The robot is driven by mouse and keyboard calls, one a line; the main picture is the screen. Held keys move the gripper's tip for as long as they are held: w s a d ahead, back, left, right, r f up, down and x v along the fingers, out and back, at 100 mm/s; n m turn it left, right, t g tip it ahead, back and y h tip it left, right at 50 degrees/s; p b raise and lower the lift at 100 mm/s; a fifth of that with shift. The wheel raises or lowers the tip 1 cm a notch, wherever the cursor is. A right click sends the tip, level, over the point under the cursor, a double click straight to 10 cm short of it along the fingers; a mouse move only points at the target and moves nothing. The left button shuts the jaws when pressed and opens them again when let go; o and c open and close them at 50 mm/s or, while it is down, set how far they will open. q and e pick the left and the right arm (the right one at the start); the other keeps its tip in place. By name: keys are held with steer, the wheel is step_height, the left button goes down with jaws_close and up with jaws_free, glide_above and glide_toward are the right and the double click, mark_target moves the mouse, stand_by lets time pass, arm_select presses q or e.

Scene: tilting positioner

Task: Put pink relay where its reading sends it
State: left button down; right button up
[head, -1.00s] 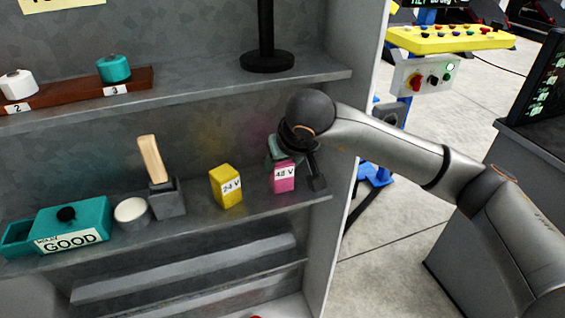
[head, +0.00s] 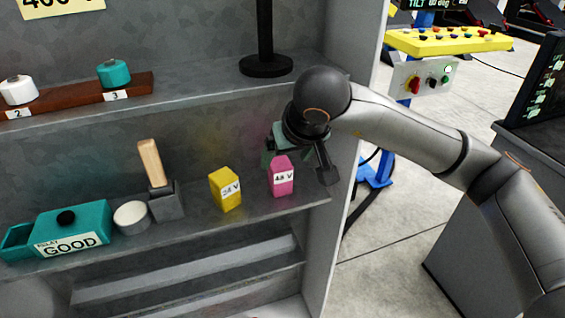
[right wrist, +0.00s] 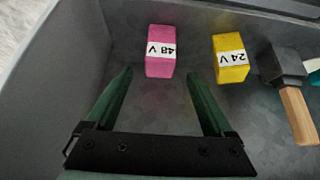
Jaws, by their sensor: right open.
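The pink relay (head: 281,178), labelled 48 V, stands upright on the lower shelf (head: 245,213) near its right end. In the right wrist view the pink relay (right wrist: 161,52) lies just beyond the fingertips, in line with the gap between them. My right gripper (right wrist: 160,76) is open and empty; in the head view it (head: 272,148) is just behind and above the relay, partly hidden by my wrist. A teal box (head: 85,225) with a black knob, labelled RELAY GOOD, stands at the left of the same shelf. My left gripper is not in view.
A yellow relay (head: 225,189) labelled 24 V stands left of the pink one. The cabinet's right side wall (head: 343,130) is close to my right gripper.

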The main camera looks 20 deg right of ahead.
steer(key=v, duration=0.5)
steer(key=s+a+f+m+g+y, duration=0.1)
steer(key=s+a+f+g+y, duration=0.3)
steer(key=a, duration=0.3)
steer(key=s+a+f+m+g+y, duration=0.2)
steer(key=s+a+y, duration=0.25)
steer(key=a, duration=0.25)
steer(key=s+a+r+m+g+y, duration=0.3)
steer(key=s+a+r+m+y, duration=0.35)
steer(key=m+y, duration=0.55)
steer(key=w+d+f+m+t+h, duration=0.1)
steer(key=w+d+m+t, duration=0.25)
steer(key=m+t, duration=0.65)
steer(key=w+d+f+m+t, duration=0.2)
steer(key=w+m+t, duration=0.35)
steer(key=m, duration=0.85)
steer(key=w+d+f+m+t+h, duration=0.3)
steer(key=d+f+m+t+h, duration=0.25)
steer(key=f+m+h, duration=0.65)
steer(key=s+d+f+m+g+h, duration=0.2)
steer(key=s+f+m, duration=0.5)
steer(key=f, duration=0.5)
steer(key=s+d+f+m+g+h, duration=0.2)
steer(key=s+d+f+m+g, duration=0.3)
steer(key=f+m, duration=0.6)
steer(key=s+f+g, duration=0.1)
steer(key=s+g, duration=0.1)
steer(key=s, duration=0.1)
steer(key=shift+m+g, duration=0.3)
steer(key=shift+m, duration=0.1)
